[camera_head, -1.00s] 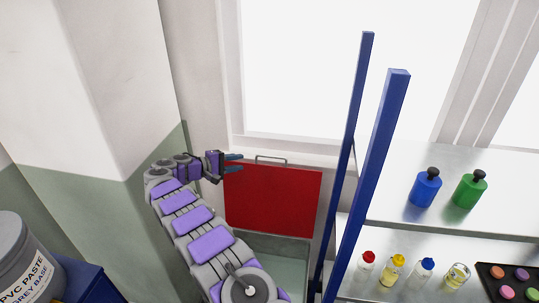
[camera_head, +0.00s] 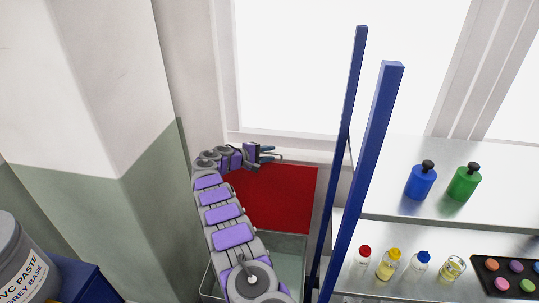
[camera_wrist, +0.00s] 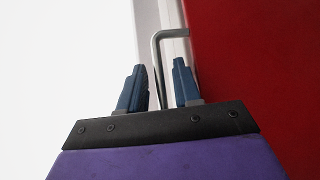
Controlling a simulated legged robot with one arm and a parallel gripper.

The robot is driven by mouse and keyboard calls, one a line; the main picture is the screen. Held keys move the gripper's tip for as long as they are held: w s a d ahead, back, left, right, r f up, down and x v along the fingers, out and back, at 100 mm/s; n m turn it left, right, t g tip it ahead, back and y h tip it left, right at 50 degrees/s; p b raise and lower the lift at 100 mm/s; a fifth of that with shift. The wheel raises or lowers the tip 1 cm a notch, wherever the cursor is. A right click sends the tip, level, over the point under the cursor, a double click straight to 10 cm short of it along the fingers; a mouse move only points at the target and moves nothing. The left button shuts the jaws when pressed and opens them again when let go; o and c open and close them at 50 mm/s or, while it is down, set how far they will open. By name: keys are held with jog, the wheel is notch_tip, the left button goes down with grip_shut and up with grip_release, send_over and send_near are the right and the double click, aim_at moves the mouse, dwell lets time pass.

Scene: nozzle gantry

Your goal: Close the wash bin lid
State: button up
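The red wash bin lid (camera_head: 280,200) stands open and upright at the back of the grey bin (camera_head: 297,245), below the window. In the wrist view the lid (camera_wrist: 250,70) fills the right side, with its grey bar handle (camera_wrist: 158,65) beside its edge. My gripper (camera_head: 267,154) is at the lid's top edge, where it hides the handle in the head view. In the wrist view my gripper (camera_wrist: 158,88) is open, with the handle's long bar between its two blue fingers. I cannot tell whether either finger touches the bar.
Blue posts (camera_head: 370,170) of a shelf rack rise just right of the bin. The shelves carry a blue bottle (camera_head: 421,181), a green bottle (camera_head: 464,182), small bottles and a dark paint tray (camera_head: 508,276). A wall corner (camera_head: 150,190) stands left of my arm. A paste bucket (camera_head: 25,265) is at lower left.

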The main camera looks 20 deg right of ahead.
jog(key=shift+d+f, duration=0.15)
jog(key=shift+d, duration=0.25)
grip_shut()
dwell(0.4)
